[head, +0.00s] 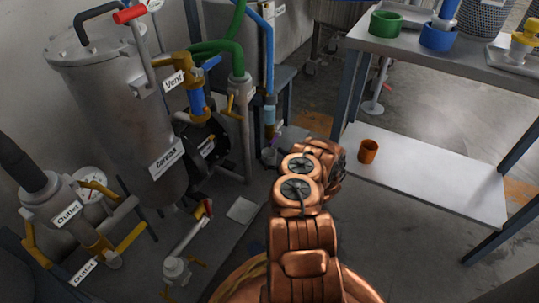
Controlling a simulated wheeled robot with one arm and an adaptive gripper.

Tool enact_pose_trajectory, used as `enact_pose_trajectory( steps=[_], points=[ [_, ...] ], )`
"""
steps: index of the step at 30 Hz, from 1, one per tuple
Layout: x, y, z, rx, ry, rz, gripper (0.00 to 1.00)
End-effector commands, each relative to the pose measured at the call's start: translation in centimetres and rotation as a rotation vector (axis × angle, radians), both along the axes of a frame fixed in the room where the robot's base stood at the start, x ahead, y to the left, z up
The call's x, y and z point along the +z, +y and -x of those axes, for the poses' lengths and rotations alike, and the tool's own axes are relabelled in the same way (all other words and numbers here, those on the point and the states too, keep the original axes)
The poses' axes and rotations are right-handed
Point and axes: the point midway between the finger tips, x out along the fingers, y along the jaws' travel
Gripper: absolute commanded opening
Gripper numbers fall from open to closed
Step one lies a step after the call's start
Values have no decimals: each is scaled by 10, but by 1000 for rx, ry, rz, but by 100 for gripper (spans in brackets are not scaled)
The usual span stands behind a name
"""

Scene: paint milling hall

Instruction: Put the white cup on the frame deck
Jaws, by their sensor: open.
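My gripper cannot be made out behind the arm links. A blue-legged frame stands at the right, with a pale low deck (440,185) between its legs. An orange-brown cup (368,151) stands upright near the left end of this deck.
A grey bench top (400,45) above the deck holds a green ring-shaped container (385,24), a blue container (437,38) and a yellow item (524,42). A steel tank (115,110), valves and pipes crowd the left. Much of the low deck is bare.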

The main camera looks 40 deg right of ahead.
Motion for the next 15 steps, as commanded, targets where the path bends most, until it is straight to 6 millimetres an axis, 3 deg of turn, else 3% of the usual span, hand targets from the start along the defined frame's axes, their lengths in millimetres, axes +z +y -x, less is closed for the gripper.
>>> enact_pose_trajectory(
  steps=[9, 15],
  points=[
    [5, 5, 62, -3, 3, -2, 94],
    [4, 9, 92, 0, 0, 0, 94]
  ],
)
